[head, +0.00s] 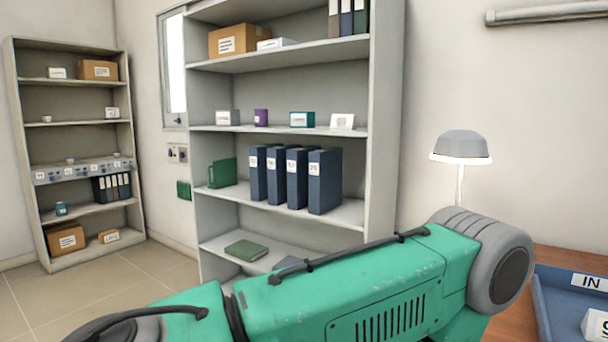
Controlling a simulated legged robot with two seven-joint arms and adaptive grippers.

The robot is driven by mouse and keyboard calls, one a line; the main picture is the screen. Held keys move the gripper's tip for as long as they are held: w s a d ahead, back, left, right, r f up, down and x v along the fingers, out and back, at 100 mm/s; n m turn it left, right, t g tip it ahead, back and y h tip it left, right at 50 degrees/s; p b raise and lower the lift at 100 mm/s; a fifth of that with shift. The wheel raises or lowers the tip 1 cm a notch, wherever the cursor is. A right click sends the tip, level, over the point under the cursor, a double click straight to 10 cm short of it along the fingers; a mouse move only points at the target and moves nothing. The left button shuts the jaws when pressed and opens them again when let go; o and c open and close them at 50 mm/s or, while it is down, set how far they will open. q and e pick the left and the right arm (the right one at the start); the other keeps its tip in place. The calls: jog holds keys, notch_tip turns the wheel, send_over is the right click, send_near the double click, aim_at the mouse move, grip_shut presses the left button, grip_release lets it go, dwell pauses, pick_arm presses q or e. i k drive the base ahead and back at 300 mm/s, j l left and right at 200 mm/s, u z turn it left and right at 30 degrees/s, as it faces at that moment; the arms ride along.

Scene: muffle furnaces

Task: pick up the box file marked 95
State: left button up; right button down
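Several dark blue box files stand upright in a row on a middle shelf of the grey shelving unit. Each has a white number label near the top of its spine. The rightmost box file (324,182) has a label that seems to end in 5. The labels are too small to read surely, so I cannot tell which is marked 95. The other blue box files (297,185) stand close beside it to the left. A large green arm link of mine crosses the lower front. Neither of my grippers is in view.
A green file (222,173) stands left of the row. A green book (246,250) lies on the shelf below. A desk (515,315) with a blue tray (560,300) labelled IN and a lamp (461,147) are at right. Floor (130,275) is clear at left.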

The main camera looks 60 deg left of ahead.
aim_at(276, 157)
jog(key=u, duration=2.25)
